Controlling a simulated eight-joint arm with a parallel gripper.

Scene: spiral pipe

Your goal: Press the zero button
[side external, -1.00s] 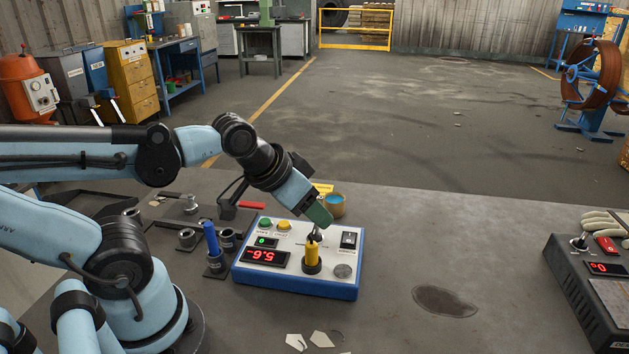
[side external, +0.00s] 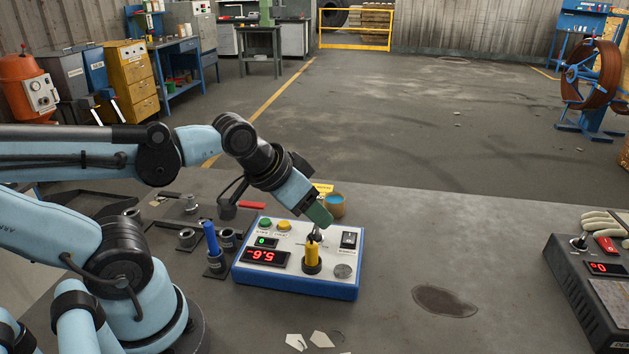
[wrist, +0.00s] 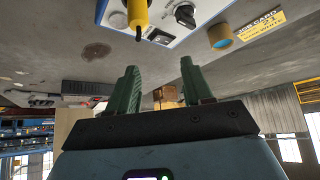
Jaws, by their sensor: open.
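A white-topped control box with a blue rim (side external: 300,286) sits on the bench. On its top are a green button (side external: 265,223) and a yellow button (side external: 284,226) at the back left. Their labels are too small to read, so I cannot tell which is the zero button. A yellow upright cylinder (side external: 312,254) stands in a black holder on the box; it also shows in the wrist view (wrist: 137,14). My gripper (side external: 320,216) is over the box's back part, right of the two buttons. In the wrist view its green fingers (wrist: 160,68) are apart with nothing between them.
A blue-handled tool (side external: 210,238) stands in a holder left of the box. A cup with blue contents (side external: 335,205) is behind it. A dark instrument box (side external: 590,290) with gloves is at the right. The bench between the two boxes is clear except for a stain.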

